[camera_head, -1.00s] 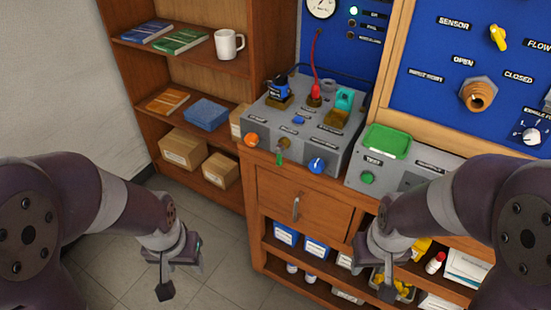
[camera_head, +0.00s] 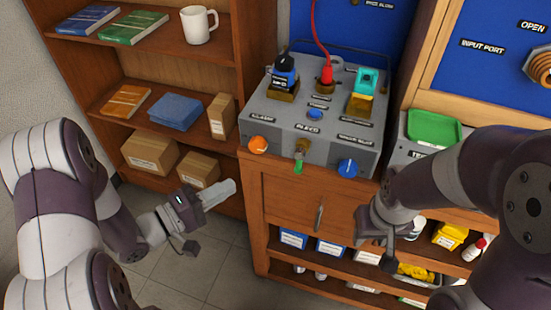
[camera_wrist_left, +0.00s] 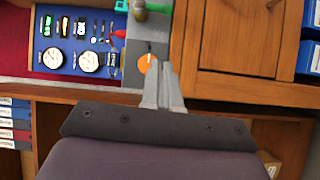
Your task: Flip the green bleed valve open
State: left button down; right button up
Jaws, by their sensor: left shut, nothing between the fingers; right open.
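The green bleed valve (camera_head: 299,162) is a small green-tipped lever hanging down from a brass fitting on the front of the grey test box (camera_head: 330,145), under a label that looks like "BLEED". It sits between an orange knob (camera_head: 258,145) and a blue knob (camera_head: 348,167). My left gripper (camera_head: 226,187) is shut and empty, to the left of the valve and lower, apart from it. In the left wrist view its fingers (camera_wrist_left: 165,88) point toward the orange knob (camera_wrist_left: 147,63), with the brass fitting (camera_wrist_left: 139,10) at the top edge. My right gripper (camera_head: 376,235) is open below the box, in front of the cabinet.
A wooden cabinet with a drawer (camera_head: 310,205) is under the box. A bookshelf (camera_head: 175,80) with a white mug (camera_head: 198,25), books and cartons (camera_head: 150,152) stands at the left. A green tray (camera_head: 434,128) is at the right. Open floor lies below my left gripper.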

pick_arm(q)
send_near(299, 163)
jog(key=w+d+f, duration=0.2)
jog(key=w+d, duration=0.1)
jog(key=w, duration=0.3)
jog(key=shift+s+d+n+b, duration=0.2)
jog(key=shift+d+n+b, duration=0.1)
jog(key=shift+d+b, duration=0.15)
jog(key=shift+w, duration=0.1)
